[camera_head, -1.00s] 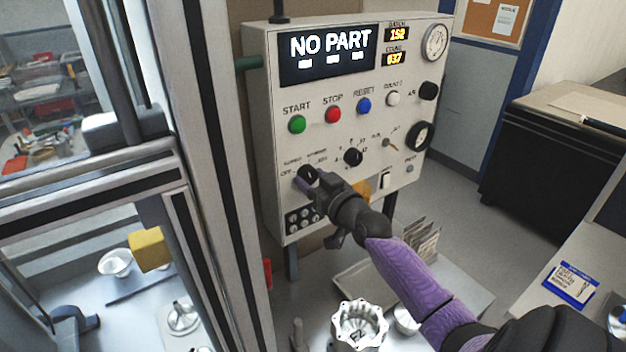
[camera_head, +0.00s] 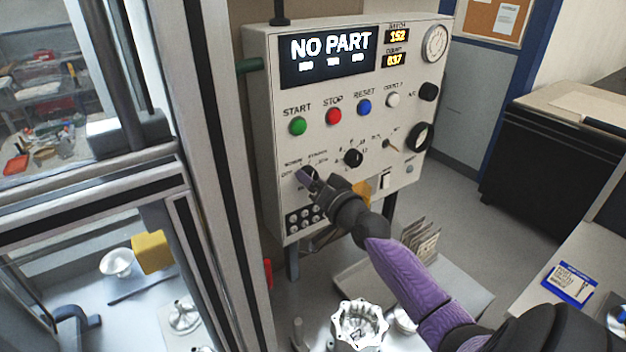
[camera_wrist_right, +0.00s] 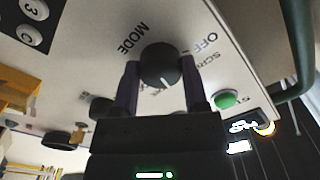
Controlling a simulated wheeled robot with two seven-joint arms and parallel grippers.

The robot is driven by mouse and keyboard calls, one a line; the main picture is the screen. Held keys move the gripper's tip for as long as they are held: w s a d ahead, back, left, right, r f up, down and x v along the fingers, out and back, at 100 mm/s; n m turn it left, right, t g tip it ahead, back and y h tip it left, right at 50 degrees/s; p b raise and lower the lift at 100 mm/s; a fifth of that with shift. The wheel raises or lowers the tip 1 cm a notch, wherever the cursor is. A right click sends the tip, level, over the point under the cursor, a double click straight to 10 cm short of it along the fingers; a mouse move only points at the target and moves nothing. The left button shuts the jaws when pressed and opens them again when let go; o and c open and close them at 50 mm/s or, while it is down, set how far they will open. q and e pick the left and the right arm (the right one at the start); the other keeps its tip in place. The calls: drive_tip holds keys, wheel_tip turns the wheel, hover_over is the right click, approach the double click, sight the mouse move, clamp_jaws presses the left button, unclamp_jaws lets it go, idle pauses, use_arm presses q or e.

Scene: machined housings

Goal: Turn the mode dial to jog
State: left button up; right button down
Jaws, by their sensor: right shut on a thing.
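The mode dial (camera_wrist_right: 161,66) is a round black knob with a white mark. It stands on the pale control panel (camera_head: 262,130), beside the printed words MODE and OFF. In the wrist view its white mark points down the picture, toward my gripper body. My right gripper (camera_wrist_right: 160,72) has one purple finger on each side of the dial and is shut on it. In the head view my right gripper (camera_head: 311,182) covers most of the dial and part of its labels; the small print there is too blurred to read. My left gripper is out of view.
Green START (camera_head: 297,126), red STOP (camera_head: 333,116) and blue RESET (camera_head: 364,107) buttons sit above the dial. Another black knob (camera_head: 353,158) is close on the right. A keypad (camera_head: 303,219) is below. The display (camera_head: 328,54) reads NO PART. A metal frame post (camera_head: 215,150) stands left.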

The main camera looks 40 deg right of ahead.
drive_tip(key=shift+r+m+p, duration=0.1)
drive_tip(key=shift+m+p, duration=0.45)
drive_tip(key=shift+m, duration=4.45)
drive_tip(key=shift+c, duration=0.5)
unclamp_jaws()
drive_tip(key=shift+s, duration=0.1)
